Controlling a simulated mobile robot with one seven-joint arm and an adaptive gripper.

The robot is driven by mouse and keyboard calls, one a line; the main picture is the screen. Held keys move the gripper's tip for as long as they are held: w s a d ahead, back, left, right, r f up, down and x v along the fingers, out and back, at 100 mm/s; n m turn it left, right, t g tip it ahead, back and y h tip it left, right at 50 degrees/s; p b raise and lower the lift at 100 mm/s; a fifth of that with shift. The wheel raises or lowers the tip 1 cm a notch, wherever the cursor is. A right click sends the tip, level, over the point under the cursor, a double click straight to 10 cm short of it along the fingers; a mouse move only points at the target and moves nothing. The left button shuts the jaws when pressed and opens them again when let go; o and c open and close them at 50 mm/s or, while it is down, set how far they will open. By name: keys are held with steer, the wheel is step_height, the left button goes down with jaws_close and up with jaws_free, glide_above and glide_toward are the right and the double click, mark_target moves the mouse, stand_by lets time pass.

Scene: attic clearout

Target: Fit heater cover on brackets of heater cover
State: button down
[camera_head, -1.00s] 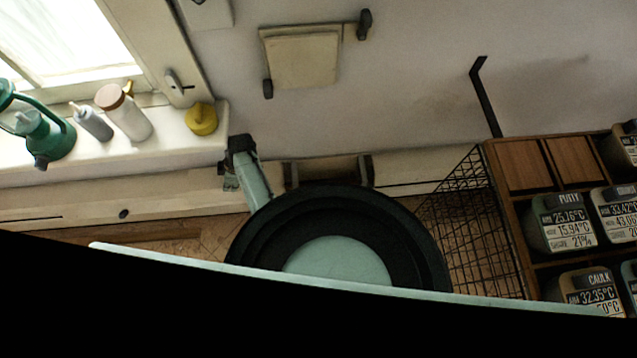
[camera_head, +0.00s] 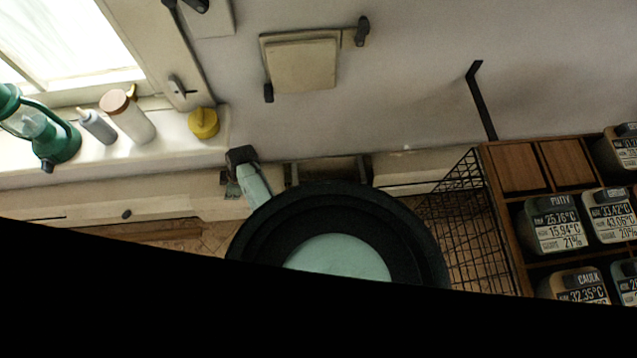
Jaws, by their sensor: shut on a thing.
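Two dark upright pieces stand at the foot of the wall, the left one (camera_head: 291,174) and the right one (camera_head: 365,167). They may be the brackets, but I cannot tell for sure. Their lower parts are hidden behind my own round black body part with a pale teal disc. A pale teal link of mine with a dark end stands left of them. I cannot make out the heater cover. A black area fills the bottom of the view, and I cannot tell what it is. My gripper cannot be made out.
A wire basket (camera_head: 465,225) and a wooden shelf (camera_head: 518,168) with labelled bins stand at right. A black bar (camera_head: 482,100) is on the wall. The windowsill at left holds a green lantern (camera_head: 60,138), bottles (camera_head: 128,116) and a yellow item (camera_head: 203,122).

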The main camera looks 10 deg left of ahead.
steer(key=shift+s+a+r+p, duration=0.35)
steer(key=shift+s+r, duration=0.1)
steer(key=shift+s, duration=0.15)
steer(key=shift+s+a+r+p, duration=0.3)
steer(key=shift+s+r, duration=0.1)
steer(key=shift+s, duration=0.2)
steer(key=shift+s+d+f+p, duration=0.2)
steer(key=shift+s+d+p, duration=0.1)
steer(key=shift+s, duration=0.3)
steer(key=shift+s+d+f+p, duration=0.2)
steer(key=shift+s+d, duration=0.1)
steer(key=shift+s, duration=0.25)
